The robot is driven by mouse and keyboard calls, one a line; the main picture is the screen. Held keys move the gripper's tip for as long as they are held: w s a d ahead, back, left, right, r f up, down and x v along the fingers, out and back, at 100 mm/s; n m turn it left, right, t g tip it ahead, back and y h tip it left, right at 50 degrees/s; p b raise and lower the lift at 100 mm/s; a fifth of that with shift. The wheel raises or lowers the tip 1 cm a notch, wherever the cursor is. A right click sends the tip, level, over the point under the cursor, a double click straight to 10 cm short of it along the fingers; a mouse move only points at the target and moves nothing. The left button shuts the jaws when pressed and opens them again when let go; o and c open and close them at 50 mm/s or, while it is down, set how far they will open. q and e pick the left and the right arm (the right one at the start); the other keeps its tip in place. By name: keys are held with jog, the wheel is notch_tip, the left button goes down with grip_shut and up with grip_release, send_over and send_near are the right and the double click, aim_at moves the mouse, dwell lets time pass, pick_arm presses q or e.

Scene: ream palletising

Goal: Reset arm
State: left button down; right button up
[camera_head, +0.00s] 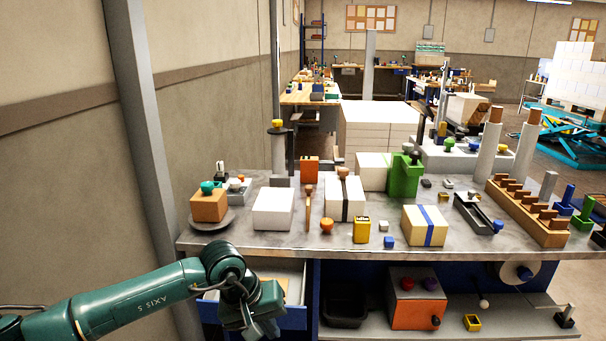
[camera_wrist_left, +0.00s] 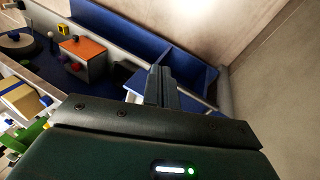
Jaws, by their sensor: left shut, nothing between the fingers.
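My left gripper (camera_head: 258,328) hangs at the lower left of the head view, in front of the workbench (camera_head: 270,240) and below its top. In the left wrist view its fingers (camera_wrist_left: 161,88) are together, with nothing between them. Beyond the fingers is the blue underside of the bench, with an open drawer (camera_head: 293,318) close by in the head view. I cannot tell whether the gripper touches the drawer. My right gripper is in neither view.
The bench top is crowded: an orange box (camera_head: 209,206) on a round plate, white reams (camera_head: 273,208), a green holder (camera_head: 404,178) and a wooden rack (camera_head: 527,213). An orange-fronted box (camera_head: 417,303) and a black bin (camera_head: 345,304) stand on the lower shelf. A wall is at left.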

pick_arm(q)
jog(key=s+d+r+n+g+h+p, duration=0.1)
jog(key=s+d+r+n+g+h, duration=0.15)
jog(key=s+d+n+h, duration=0.55)
jog(key=s+d+r+n+t+h+p, duration=0.2)
jog(key=s+d+r+n+t+h, duration=0.15)
jog(key=d+r+n+h, duration=0.65)
jog(key=w+a+f+n+t+y+p, duration=0.15)
jog(key=a+n+t+y, duration=0.3)
jog(key=n, duration=0.65)
jog(key=a+f+n+t+y, duration=0.3)
jog(key=a+n+t, duration=0.15)
jog(key=n, duration=0.65)
jog(key=w+a+f+n+t+y+p, duration=0.15)
jog(key=a+n+t+y, duration=0.3)
jog(key=n, duration=0.55)
jog(key=s+a+f+n+g+y, duration=0.5)
jog(key=s+a+f+n, duration=0.5)
jog(key=n, duration=0.7)
notch_tip(320, 180, down, 4)
jog(key=shift+s+a+r+g+y, duration=0.15)
jog(key=shift+s+a+g+y, duration=0.25)
jog(key=shift+s+y, duration=0.5)
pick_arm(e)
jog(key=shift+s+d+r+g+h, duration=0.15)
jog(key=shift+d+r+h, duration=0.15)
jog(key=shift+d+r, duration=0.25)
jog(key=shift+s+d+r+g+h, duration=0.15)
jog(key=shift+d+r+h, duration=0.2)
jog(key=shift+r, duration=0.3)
